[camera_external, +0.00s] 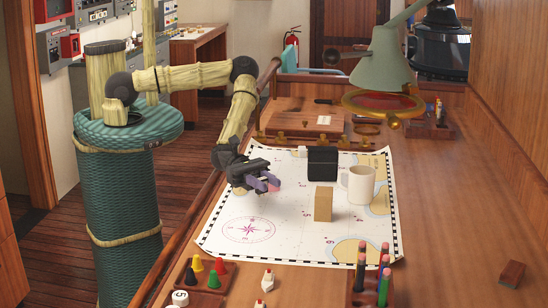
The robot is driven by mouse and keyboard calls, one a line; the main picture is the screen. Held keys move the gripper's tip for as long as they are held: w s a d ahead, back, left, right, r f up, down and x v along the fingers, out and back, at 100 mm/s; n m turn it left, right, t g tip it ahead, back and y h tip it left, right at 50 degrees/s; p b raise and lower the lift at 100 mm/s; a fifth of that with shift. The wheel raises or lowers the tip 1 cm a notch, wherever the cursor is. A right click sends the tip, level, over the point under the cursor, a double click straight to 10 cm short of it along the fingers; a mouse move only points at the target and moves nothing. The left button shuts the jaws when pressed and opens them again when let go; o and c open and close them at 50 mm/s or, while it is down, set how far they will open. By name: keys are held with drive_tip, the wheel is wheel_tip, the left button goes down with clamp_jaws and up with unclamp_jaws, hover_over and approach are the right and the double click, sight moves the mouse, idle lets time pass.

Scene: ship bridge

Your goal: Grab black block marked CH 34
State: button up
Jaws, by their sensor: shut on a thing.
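A black block (323,162) stands upright on the chart, behind a tan wooden block (323,204) and left of a white mug (357,185). No marking on it can be read at this size. My gripper (270,185) is low over the left part of the chart, to the left of the black block and apart from it. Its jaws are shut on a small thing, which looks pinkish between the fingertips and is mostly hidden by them.
The chart (290,235) covers the middle of the table. A green lamp (382,62) with a round magnifier hangs behind the mug. Colored pegs (384,270) stand at the front right, game pieces (197,264) at the front left. A wooden box (300,122) lies behind.

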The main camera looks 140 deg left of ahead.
wheel_tip(320, 180, up, 4)
drive_tip(key=shift+r+b, duration=0.2)
drive_tip(key=shift+b, duration=0.1)
idle(0.6)
